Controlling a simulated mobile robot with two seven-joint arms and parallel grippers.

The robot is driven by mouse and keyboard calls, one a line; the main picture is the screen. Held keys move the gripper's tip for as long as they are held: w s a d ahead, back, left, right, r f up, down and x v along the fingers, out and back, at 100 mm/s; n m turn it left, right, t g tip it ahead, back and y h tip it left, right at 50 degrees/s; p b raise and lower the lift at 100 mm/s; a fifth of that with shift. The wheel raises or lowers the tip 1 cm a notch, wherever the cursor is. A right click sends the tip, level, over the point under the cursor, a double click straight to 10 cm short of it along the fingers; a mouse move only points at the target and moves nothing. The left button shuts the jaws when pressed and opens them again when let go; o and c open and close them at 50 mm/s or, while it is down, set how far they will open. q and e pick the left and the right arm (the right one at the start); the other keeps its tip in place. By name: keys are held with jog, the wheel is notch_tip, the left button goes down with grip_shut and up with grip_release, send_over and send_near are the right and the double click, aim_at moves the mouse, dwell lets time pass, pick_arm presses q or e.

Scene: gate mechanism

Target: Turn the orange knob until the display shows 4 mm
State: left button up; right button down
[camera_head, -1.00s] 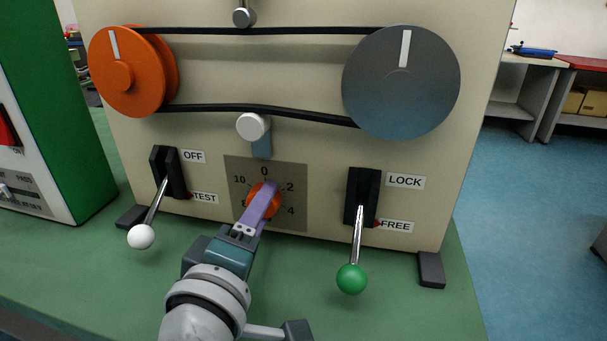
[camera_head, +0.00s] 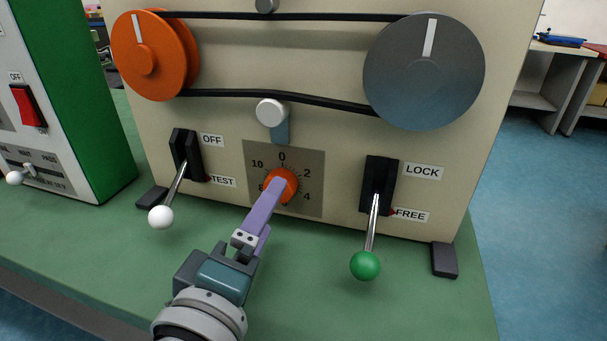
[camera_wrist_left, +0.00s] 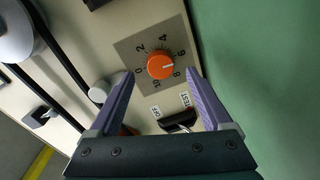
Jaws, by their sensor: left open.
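The orange knob (camera_head: 282,184) sits on a grey dial plate (camera_head: 312,163) numbered 0 to 10, low on the beige panel. In the left wrist view the knob (camera_wrist_left: 160,66) shows a white mark pointing between 6 and 8. My left gripper (camera_head: 275,187) is open. In the head view its purple finger overlaps the knob's lower left. In the left wrist view its two fingertips (camera_wrist_left: 158,73) are spread on either side of the knob, with gaps to it. No lit millimetre readout shows. My right gripper is not in view.
A white-ball lever (camera_head: 161,217) hangs left of the dial, by TEST. A green-ball lever (camera_head: 365,265) hangs to its right, by FREE. Above are an orange pulley (camera_head: 147,60), a grey pulley (camera_head: 424,72) and a black belt. A green-and-white box (camera_head: 75,90) stands left.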

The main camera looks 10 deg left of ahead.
pick_arm(q)
jog(key=s, duration=0.5)
jog(key=shift+s+r, duration=0.15)
jog(key=shift+s, duration=0.05)
jog(key=shift+d+r+p, duration=0.15)
jog(key=shift+r+p, duration=0.15)
jog(key=shift+p, duration=0.05)
jog(key=s+d+r+m+g+h+p, duration=0.3)
jog(key=d+r+m+g+h+p, duration=0.25)
jog(key=m, duration=0.45)
jog(key=s+a+r+m+g+y+p, duration=0.65)
jog(key=s+a+g+p, duration=0.2)
jog(key=s+a, duration=0.4)
notch_tip(320, 180, up, 37)
jog(key=h+p, duration=0.1)
jog(key=p, duration=3.6)
jog(key=shift+s+d, duration=0.35)
jog(key=shift+d, duration=0.05)
